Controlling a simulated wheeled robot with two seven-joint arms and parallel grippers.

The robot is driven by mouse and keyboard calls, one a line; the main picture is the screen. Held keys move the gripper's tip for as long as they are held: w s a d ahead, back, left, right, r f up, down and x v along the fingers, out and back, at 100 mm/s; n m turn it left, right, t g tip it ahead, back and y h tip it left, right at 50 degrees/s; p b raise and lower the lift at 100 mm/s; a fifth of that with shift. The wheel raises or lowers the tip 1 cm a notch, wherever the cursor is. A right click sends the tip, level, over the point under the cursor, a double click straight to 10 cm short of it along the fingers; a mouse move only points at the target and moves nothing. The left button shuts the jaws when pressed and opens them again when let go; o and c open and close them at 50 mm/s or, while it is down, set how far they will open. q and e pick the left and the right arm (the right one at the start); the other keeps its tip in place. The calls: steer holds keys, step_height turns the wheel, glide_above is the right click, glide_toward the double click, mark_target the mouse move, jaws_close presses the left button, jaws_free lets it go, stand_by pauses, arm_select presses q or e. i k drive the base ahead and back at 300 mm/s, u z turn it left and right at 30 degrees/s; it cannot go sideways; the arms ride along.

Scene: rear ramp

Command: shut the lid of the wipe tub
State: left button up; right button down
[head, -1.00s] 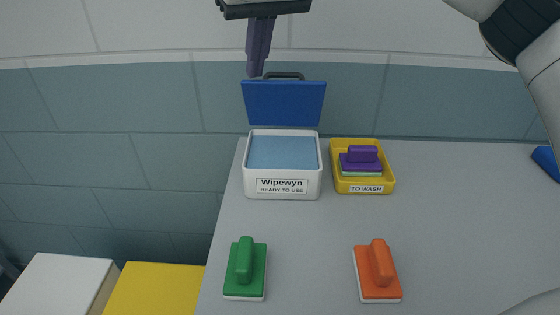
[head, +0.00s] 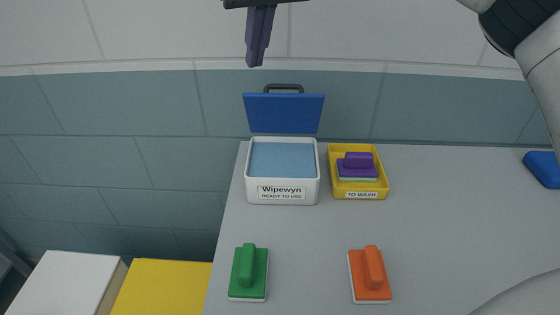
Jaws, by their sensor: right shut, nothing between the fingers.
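The white wipe tub (head: 282,197) labelled "Wipewyn READY TO USE" stands at the back left of the grey counter. Its blue lid (head: 284,113) is open, standing up at the tub's rear edge with a dark handle (head: 284,87) on top. Light blue contents (head: 283,160) show inside the tub. My right gripper (head: 257,62) is shut and empty, pointing down, in the picture just above and left of the lid handle, apart from it. My left gripper is out of view.
A yellow tray (head: 358,189) marked "TO WASH" holds a purple-handled pad (head: 357,168), right of the tub. A green pad (head: 248,273) and an orange pad (head: 370,276) lie nearer. A blue object (head: 543,169) lies far right. The middle counter is clear.

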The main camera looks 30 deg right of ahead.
mark_target(300, 113)
steer(key=k, duration=1)
